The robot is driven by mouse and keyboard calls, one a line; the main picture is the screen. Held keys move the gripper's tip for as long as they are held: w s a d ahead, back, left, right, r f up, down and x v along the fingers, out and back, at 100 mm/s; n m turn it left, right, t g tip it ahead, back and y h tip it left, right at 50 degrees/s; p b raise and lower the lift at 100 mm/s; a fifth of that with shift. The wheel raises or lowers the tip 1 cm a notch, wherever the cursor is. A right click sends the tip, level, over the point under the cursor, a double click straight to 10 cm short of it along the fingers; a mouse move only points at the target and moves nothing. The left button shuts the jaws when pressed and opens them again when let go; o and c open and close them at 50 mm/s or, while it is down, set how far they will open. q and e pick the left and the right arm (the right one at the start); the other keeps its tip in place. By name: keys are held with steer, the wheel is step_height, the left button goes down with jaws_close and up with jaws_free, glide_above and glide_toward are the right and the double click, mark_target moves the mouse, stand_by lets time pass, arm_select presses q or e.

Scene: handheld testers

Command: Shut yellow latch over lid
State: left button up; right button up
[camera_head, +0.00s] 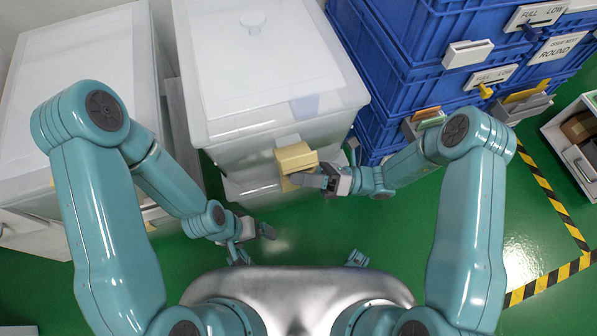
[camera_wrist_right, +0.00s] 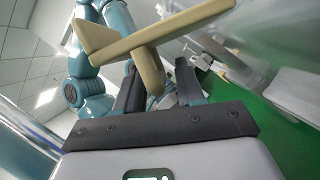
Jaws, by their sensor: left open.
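The yellow latch (camera_head: 295,157) sits on the front of the middle white box, below the lid's (camera_head: 250,85) front rim. It stands out from the box wall, tilted toward me, rather than lying flat over the rim. In the right wrist view the latch (camera_wrist_right: 165,38) shows as a pale yellow plate with a tab pointing down. My right gripper (camera_head: 312,183) is at the latch's lower right side. Its fingers are apart, with the tab's tip between them; I cannot tell whether they touch it. My left gripper (camera_head: 254,242) is open and empty, low in front of the box.
Another white lidded box (camera_head: 75,95) stands at the left. Blue crates (camera_head: 400,60) with labels and small trays are stacked at the right. The green floor (camera_head: 400,240) in front is mostly clear, with black-and-yellow tape (camera_head: 545,190) at the right.

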steer(key=shift+a, duration=0.25)
jaws_close()
steer(key=shift+r, duration=0.15)
